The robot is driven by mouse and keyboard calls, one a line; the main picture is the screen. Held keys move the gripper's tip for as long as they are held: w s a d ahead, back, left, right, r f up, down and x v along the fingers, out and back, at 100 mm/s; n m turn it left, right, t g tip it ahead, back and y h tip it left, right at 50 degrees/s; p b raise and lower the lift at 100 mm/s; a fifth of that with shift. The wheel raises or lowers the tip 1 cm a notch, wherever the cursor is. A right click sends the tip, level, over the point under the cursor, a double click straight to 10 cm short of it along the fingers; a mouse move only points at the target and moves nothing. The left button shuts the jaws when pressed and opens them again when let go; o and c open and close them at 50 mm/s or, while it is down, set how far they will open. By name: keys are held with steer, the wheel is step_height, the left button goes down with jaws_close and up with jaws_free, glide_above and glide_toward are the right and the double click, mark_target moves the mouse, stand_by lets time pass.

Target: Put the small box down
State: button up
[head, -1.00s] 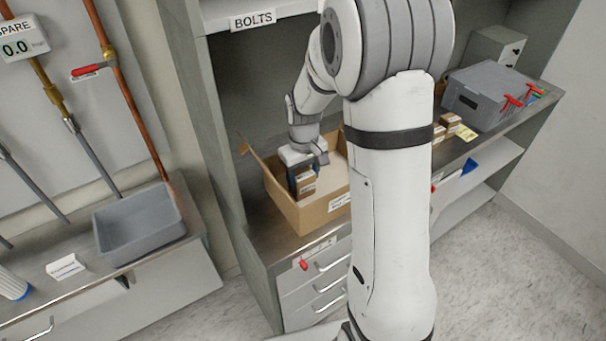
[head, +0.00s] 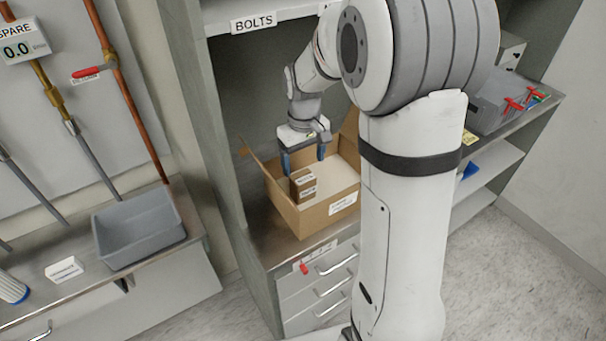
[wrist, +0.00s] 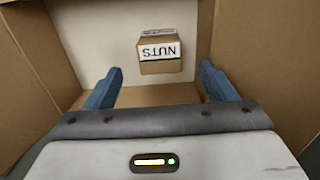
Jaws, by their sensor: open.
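The small box (head: 303,186) is brown cardboard with a white label. It rests inside a larger open cardboard box (head: 328,209), near its front left.
The larger box stands on a metal shelf top (head: 262,238) below the "BOLTS" label (head: 254,22), its flaps raised. A grey tray (head: 138,228) stands on the bench at left. A grey bin (head: 490,100) with red clips is on the shelf at right.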

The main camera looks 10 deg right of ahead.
mark_target(304, 178)
steer(key=s+r+m+t, duration=0.2)
steer(key=s+r, duration=0.7)
steer(key=s, duration=0.2)
steer(key=s+f+m+t, duration=0.1)
steer(key=s, duration=0.9)
steer(key=shift+d+m, duration=0.15)
steer(key=shift+m, duration=0.15)
steer(key=shift+f, duration=0.1)
